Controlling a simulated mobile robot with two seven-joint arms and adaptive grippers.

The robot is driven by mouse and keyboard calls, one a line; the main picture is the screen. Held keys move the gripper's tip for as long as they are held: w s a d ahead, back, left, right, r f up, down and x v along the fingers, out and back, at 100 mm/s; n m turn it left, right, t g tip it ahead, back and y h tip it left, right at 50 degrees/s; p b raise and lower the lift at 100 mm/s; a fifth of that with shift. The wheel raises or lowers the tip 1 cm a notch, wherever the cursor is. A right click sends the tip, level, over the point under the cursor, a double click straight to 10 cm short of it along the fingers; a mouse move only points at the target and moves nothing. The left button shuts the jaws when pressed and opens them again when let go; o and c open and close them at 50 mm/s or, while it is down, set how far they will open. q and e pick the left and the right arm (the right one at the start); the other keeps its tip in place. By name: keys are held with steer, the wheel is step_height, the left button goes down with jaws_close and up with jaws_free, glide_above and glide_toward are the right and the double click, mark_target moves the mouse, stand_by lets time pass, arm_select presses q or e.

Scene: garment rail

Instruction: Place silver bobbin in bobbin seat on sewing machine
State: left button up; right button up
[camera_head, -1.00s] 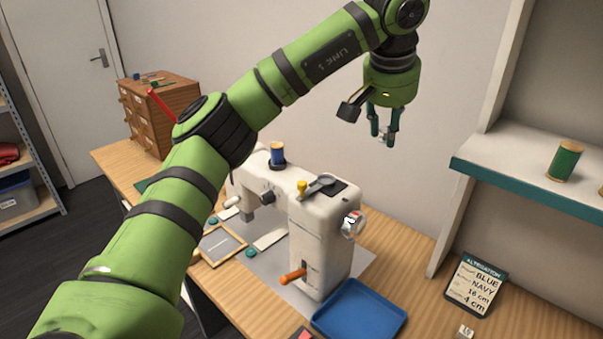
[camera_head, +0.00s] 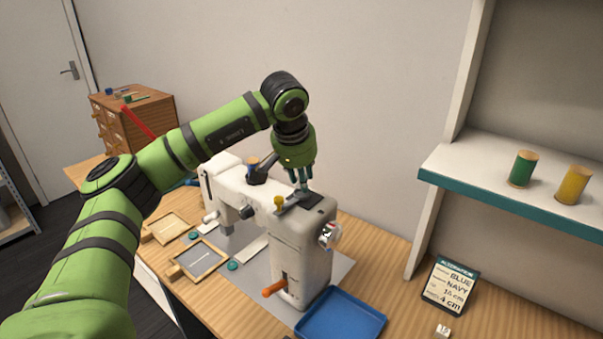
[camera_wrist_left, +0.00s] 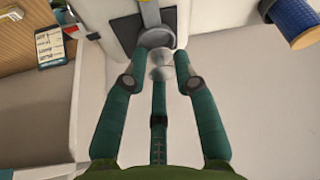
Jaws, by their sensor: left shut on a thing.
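The white sewing machine (camera_head: 300,245) stands on the wooden table. On its top is a grey round part with an arm (camera_head: 292,201), which looks like the bobbin seat; it also shows in the left wrist view (camera_wrist_left: 154,38). My left gripper (camera_head: 303,185) points down just above the machine's top, beside this part. In the left wrist view its teal fingers are closed around a small silver bobbin (camera_wrist_left: 161,68). The bobbin is close to the grey part; I cannot tell whether they touch. In the head view the bobbin is hidden by the fingers. My right gripper is not in view.
A shelf (camera_head: 500,190) holds spools.

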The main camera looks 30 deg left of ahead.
arm_select(q)
steer(key=shift+f, duration=0.15)
steer(key=shift+f+b, duration=0.35)
steer(key=shift+f, duration=0.25)
steer(key=o, duration=0.7)
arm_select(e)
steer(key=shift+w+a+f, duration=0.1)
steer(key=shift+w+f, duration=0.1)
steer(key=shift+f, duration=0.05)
arm_select(q)
steer(key=shift+r, duration=0.3)
steer(key=b+v, duration=0.1)
steer(key=v, duration=1.1)
steer(key=shift+r, duration=0.3)
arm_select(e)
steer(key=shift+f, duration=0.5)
